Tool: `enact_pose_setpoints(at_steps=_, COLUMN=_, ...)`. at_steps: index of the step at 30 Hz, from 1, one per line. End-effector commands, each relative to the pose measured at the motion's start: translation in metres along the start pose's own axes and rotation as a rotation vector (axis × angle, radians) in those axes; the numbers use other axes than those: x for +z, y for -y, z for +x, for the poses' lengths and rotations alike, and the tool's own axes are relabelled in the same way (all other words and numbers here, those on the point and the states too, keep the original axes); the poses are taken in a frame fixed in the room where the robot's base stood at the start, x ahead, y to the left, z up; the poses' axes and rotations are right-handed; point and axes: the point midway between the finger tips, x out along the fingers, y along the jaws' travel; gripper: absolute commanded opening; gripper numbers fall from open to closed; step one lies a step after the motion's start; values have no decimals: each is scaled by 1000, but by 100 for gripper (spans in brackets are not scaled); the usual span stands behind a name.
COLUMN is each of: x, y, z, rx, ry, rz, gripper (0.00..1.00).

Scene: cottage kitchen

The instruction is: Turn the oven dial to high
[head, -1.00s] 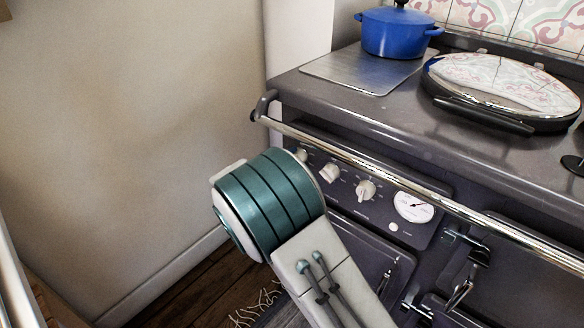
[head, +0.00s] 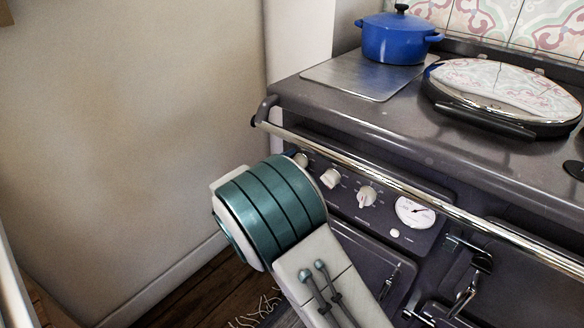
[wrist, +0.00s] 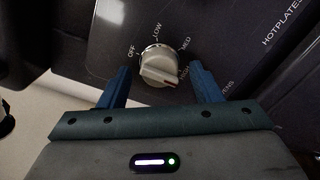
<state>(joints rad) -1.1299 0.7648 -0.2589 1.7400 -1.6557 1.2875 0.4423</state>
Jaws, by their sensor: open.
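My gripper (wrist: 159,66) is open, with one blue finger on each side of the dial. I cannot tell whether either finger touches it.
The head view shows cream knobs (head: 330,178) and a round gauge (head: 415,212) on the range front. A chrome rail (head: 400,182) runs above them. A blue pot (head: 397,42) stands on the range top. A plain wall (head: 140,130) is on the left.

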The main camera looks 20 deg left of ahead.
Motion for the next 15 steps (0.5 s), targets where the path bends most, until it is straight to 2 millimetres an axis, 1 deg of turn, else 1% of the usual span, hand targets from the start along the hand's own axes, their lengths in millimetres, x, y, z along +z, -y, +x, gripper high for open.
enact_pose_setpoints(at_steps=5, x=0, y=-2, z=-22, rx=1, ry=-4, rz=-1, gripper=58)
enact_pose_setpoints(at_steps=15, x=0, y=-2, z=-99, rx=2, ry=-5, rz=0, gripper=58)
